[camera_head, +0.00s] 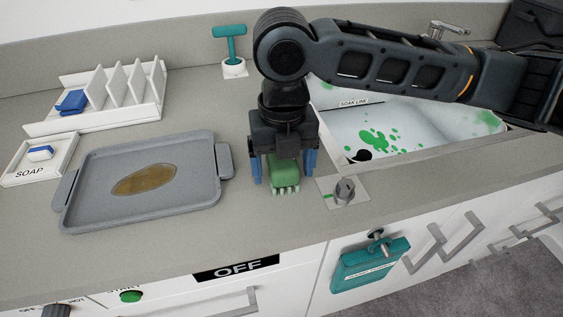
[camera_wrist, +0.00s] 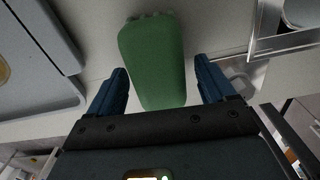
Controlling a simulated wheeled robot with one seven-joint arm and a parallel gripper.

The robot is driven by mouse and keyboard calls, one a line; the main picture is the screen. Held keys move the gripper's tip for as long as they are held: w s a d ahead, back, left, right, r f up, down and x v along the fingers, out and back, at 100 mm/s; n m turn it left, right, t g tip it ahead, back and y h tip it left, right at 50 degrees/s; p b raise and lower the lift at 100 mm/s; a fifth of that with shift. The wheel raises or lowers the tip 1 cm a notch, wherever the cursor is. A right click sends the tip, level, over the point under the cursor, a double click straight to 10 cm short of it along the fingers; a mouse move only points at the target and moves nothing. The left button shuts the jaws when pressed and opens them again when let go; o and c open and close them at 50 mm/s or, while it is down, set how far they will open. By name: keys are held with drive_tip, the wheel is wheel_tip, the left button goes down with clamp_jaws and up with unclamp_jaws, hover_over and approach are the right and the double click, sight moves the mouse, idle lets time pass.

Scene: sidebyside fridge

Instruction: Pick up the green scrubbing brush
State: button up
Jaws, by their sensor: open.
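The green scrubbing brush (camera_head: 284,176) lies on the grey counter between the tray and the sink, its bristles showing at the near end. My gripper (camera_head: 284,178) points down over it, with one blue finger on either side. In the wrist view the green brush (camera_wrist: 153,62) reaches between the two fingers of my gripper (camera_wrist: 160,88), with a gap to each finger. The gripper is open. My gripper hides the far part of the brush in the head view.
A grey tray (camera_head: 90,208) with a brown stain is left of the gripper. A metal knob (camera_head: 344,191) stands close on the right, before the sink (camera_head: 400,118) with green spots. A white rack (camera_head: 126,98), soap dish (camera_head: 14,176) and teal-handled tool (camera_head: 230,45) stand farther back.

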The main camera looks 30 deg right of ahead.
drive_tip(key=shift+f, duration=0.3)
drive_tip(key=shift+c, duration=0.4)
drive_tip(key=c, duration=1)
drive_tip(key=shift+r, duration=0.1)
drive_tip(key=shift+r, duration=0.55)
wheel_tip(320, 180, up, 3)
drive_tip(key=shift+w+f, duration=0.1)
drive_tip(key=shift+f, duration=0.05)
drive_tip(key=s+d+r, duration=0.2)
drive_tip(key=d+r, duration=0.1)
drive_tip(key=d, duration=0.2)
drive_tip(key=s+d+r+b, duration=0.1)
drive_tip(key=s+d+r, duration=0.1)
drive_tip(key=d+r, duration=0.2)
drive_tip(key=shift+s+d, duration=0.25)
drive_tip(key=shift+d, duration=0.7)
